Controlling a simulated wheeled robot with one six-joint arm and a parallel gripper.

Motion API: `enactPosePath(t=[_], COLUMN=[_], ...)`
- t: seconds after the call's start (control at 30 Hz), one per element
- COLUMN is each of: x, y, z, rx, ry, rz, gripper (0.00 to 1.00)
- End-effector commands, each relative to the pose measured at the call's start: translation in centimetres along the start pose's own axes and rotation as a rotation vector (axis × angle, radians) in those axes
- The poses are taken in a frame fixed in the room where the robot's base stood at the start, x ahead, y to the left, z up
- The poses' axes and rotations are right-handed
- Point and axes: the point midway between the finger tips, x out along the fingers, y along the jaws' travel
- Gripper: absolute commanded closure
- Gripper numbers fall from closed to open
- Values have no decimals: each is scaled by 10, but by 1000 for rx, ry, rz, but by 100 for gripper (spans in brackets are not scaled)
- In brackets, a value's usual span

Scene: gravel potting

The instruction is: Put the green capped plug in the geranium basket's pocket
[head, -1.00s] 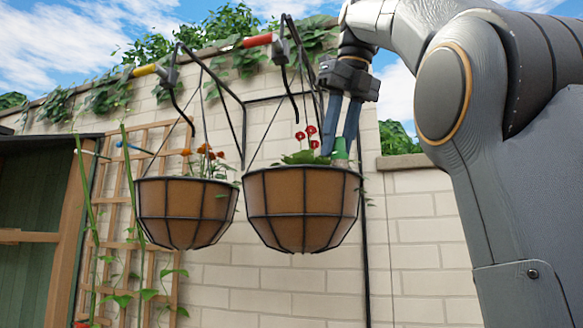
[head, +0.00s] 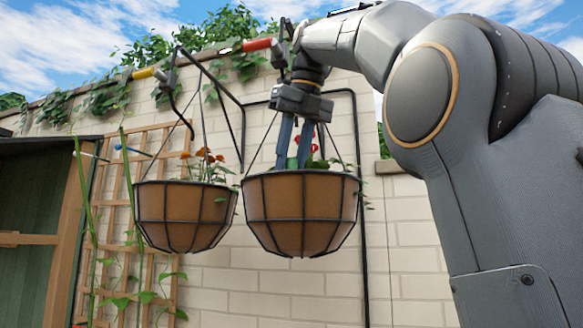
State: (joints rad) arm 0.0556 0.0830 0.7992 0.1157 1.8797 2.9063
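The geranium basket is the right hanging basket (head: 301,212), a brown liner in a black wire frame with red blooms and green leaves above its rim. My gripper (head: 292,158) points down over it, its two blue-grey fingers reaching to just behind the front rim. The green capped plug (head: 292,163) shows as a small green patch between the fingertips, and my gripper appears shut on it. The plug's lower part, the fingertips' ends and the basket's pocket are hidden behind the rim. I cannot tell whether the plug touches the soil.
A second hanging basket (head: 186,215) with orange flowers hangs close on the left. Black brackets and hangers, one with a red grip (head: 257,44) and one with a yellow grip (head: 143,73), stand around my gripper. A wooden trellis (head: 122,220) and brick wall are behind.

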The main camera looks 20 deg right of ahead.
Motion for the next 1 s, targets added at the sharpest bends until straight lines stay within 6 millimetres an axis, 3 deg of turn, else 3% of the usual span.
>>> enactPosePath(t=[0.6, 0.63, 0.73, 1.0], x=[12, 13, 12, 13], y=[0, 0, 0, 0], z=[-6, -6, -6, -6], rx=[0, 0, 0, 0], ry=[-1, -1, -1, 1], rz=[-1, 0, -1, 0], gripper=[99, 72, 55, 55])
